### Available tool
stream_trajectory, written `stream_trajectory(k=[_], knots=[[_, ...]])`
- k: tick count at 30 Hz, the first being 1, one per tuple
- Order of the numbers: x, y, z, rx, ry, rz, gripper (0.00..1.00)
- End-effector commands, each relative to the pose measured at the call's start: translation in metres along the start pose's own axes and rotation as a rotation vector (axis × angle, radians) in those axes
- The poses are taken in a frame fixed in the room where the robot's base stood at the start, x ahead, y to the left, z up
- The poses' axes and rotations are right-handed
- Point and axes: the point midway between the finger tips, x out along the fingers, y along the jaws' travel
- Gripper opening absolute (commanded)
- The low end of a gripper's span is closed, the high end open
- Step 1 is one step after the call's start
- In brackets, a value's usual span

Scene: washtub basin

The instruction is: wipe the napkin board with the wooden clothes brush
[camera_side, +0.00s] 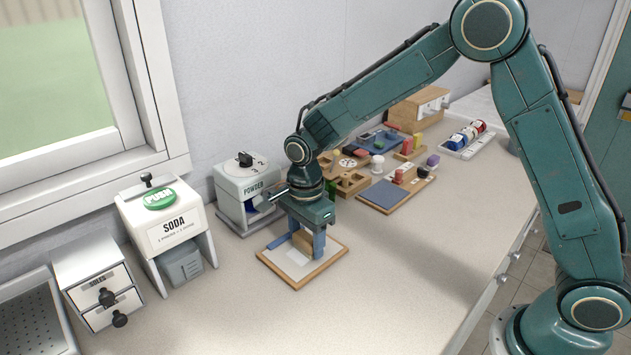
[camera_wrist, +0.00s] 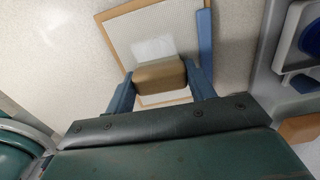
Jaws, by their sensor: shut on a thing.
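The napkin board (camera_side: 287,277) is a pale panel in a wooden frame, flat on the counter; it also shows in the wrist view (camera_wrist: 115,40). A whitish patch (camera_wrist: 152,48) lies on its face. My gripper (camera_side: 303,243) is above the board, pointing down. In the wrist view its blue fingers are shut on the wooden clothes brush (camera_wrist: 160,76), a brown block. The brush is over the board's near part, just below the patch in the picture. I cannot tell whether its underside touches the board. The fingers hide part of the brush in the side view.
A blue strip (camera_wrist: 205,40) runs along the board's right edge. The powder dispenser (camera_side: 245,185) stands close behind the board. The soda dispenser (camera_side: 170,230) and a small drawer unit (camera_side: 97,285) are at left. Wooden trays with small items (camera_side: 350,180) lie behind. The front counter is clear.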

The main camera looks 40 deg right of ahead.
Motion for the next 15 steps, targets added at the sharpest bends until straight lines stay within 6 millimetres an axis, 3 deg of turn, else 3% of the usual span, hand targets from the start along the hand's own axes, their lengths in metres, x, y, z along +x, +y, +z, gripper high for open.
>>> stream_trajectory(k=[11,15], knots=[[0.000,-0.001,-0.036,0.004,0.001,0.002,0.33],[0.001,-0.001,-0.020,-0.004,0.001,0.001,0.33]])
